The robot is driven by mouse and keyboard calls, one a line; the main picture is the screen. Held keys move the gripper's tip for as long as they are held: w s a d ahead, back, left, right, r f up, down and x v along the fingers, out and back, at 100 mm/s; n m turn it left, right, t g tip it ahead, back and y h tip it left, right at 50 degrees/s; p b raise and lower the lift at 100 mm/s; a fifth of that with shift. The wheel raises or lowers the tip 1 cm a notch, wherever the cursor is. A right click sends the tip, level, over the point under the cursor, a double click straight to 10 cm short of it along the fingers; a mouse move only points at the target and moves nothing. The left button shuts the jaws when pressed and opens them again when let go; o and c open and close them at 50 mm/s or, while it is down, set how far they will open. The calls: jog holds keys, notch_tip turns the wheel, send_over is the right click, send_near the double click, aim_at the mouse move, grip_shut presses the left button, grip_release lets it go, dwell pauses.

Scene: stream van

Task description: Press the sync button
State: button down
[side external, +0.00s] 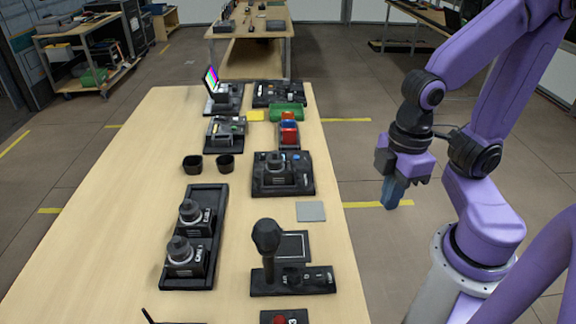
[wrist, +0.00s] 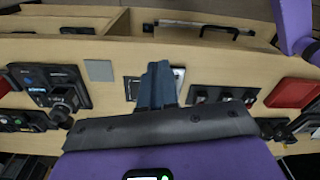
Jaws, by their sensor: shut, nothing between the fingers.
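I cannot tell which control is the sync button; no label is readable. One candidate is a blue button (side external: 296,157) on a black panel (side external: 268,188) that also carries a camera-like device (side external: 276,168). Another is a red button (side external: 279,320), cut off by the bottom edge in the side view. My gripper (side external: 393,196) has blue fingers, shut and empty, pointing down. It hangs right of the table's edge in the side view, touching nothing. In the wrist view its fingers (wrist: 157,72) hide part of the table behind them.
A bare strip of table lies along the left.

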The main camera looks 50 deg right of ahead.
jog(key=w+a+f+m+t+y, duration=0.1)
jog(key=w+a+m, duration=0.1)
jog(key=w+m, duration=0.15)
jog(key=w+a+m+y, duration=0.1)
jog(key=w+a+m, duration=0.1)
jog(key=w, duration=0.3)
jog(key=m+t+h, duration=0.4)
jog(key=m+t, duration=0.4)
jog(key=m, duration=1)
send_over(296, 158)
jog(key=shift+s+d+f+n, duration=0.15)
jog(key=shift+f, duration=0.4)
jog(key=shift+s+d+f+n, duration=0.1)
jog(key=shift+s+d+f, duration=0.05)
jog(key=shift+f, duration=0.35)
jog(key=shift+f, duration=0.1)
jog(key=shift+f, duration=4.3)
jog(key=shift+f, duration=0.2)
jog(key=shift+f, duration=0.25)
